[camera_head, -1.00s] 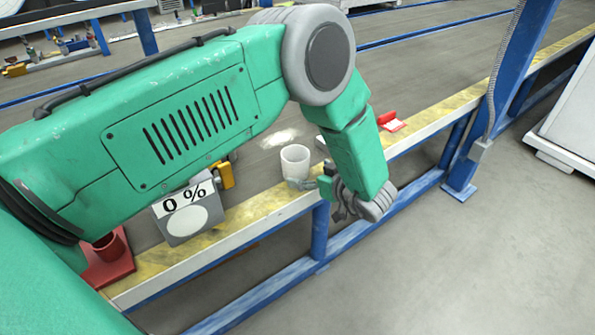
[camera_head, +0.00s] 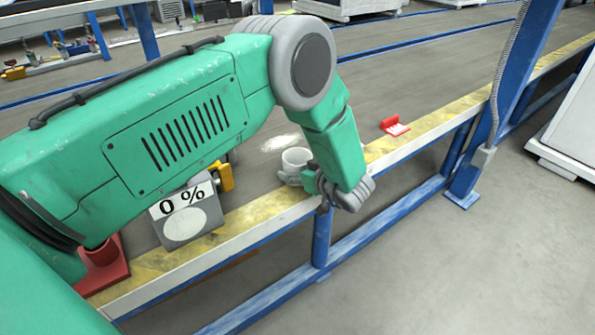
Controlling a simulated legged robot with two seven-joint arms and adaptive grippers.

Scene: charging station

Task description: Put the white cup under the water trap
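The white cup (camera_head: 296,157) stands upright on the bench at its near edge strip, in the middle of the head view. My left gripper (camera_head: 299,177) is at the cup's near side, and its fingers cover the lower part of the cup. Whether the fingers are spread around the cup or closed on it is too small to tell. I cannot single out a water trap in this view. My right gripper is not in view.
A grey box marked "0 %" (camera_head: 184,223) with a yellow part (camera_head: 221,177) stands left of the cup. A red base with a round socket (camera_head: 105,258) is further left. A small red item (camera_head: 394,126) lies to the right. A blue post (camera_head: 497,92) rises at right.

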